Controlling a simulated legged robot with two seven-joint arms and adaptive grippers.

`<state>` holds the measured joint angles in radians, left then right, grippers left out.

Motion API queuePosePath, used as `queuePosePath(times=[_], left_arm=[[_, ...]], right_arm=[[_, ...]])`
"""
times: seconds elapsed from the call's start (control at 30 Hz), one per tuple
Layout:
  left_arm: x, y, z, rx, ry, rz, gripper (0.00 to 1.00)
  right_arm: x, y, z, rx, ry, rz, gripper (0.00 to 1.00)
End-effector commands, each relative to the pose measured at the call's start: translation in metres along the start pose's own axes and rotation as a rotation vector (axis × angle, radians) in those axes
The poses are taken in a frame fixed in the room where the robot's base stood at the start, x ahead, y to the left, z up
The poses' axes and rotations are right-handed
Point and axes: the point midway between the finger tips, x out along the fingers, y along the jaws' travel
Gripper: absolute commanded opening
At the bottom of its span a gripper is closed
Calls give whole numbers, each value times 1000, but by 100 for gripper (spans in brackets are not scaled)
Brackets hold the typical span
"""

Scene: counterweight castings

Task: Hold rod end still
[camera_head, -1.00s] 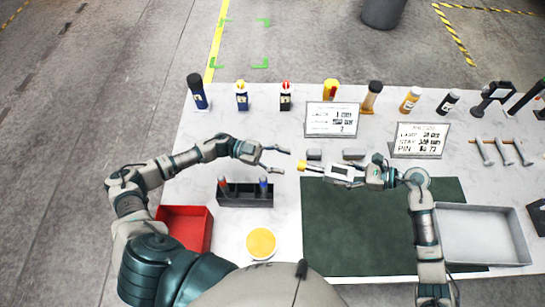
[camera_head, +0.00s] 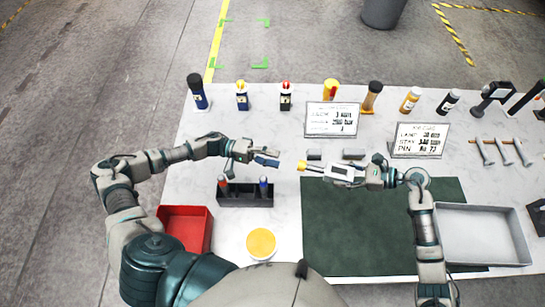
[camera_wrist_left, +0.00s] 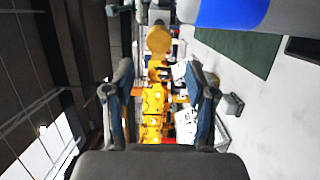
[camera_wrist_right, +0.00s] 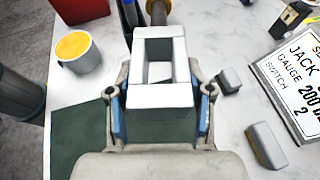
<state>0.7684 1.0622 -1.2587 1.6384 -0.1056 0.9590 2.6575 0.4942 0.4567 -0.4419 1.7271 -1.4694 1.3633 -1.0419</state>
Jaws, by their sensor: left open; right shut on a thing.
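My right gripper (camera_head: 362,174) is shut on a pale block with a rectangular opening (camera_wrist_right: 160,95). A rod runs left from the block and ends in a rounded yellow rod end (camera_head: 302,166), held above the table. This end also shows past the block in the right wrist view (camera_wrist_right: 157,12). My left gripper (camera_head: 266,160) is open, to the left of the rod end and pointing at it, with a small gap between. In the left wrist view, the round yellow end (camera_wrist_left: 158,39) lies ahead of the spread fingers (camera_wrist_left: 160,88), near the middle line, and nothing is between them.
A dark rack (camera_head: 246,199) with red- and blue-topped tools stands just below my left gripper. A red bin (camera_head: 206,231), a yellow-topped cup (camera_head: 261,243), a green mat (camera_head: 385,242) and a grey tray (camera_head: 484,257) lie nearer. Signs (camera_head: 331,119) and bottles stand behind.

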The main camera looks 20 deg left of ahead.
Motion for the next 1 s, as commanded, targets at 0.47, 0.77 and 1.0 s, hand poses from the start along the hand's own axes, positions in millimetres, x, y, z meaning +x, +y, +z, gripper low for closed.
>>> queuePosePath(times=[0.47,0.77,1.0], left_arm=[[31,0,1,4,-4,2,56],[72,0,0,5,-2,0,56],[81,0,0,5,-1,0,56]], right_arm=[[-1,0,1,-2,-3,-1,0],[0,0,1,-2,-3,-1,0],[0,0,2,-2,-3,-1,0]])
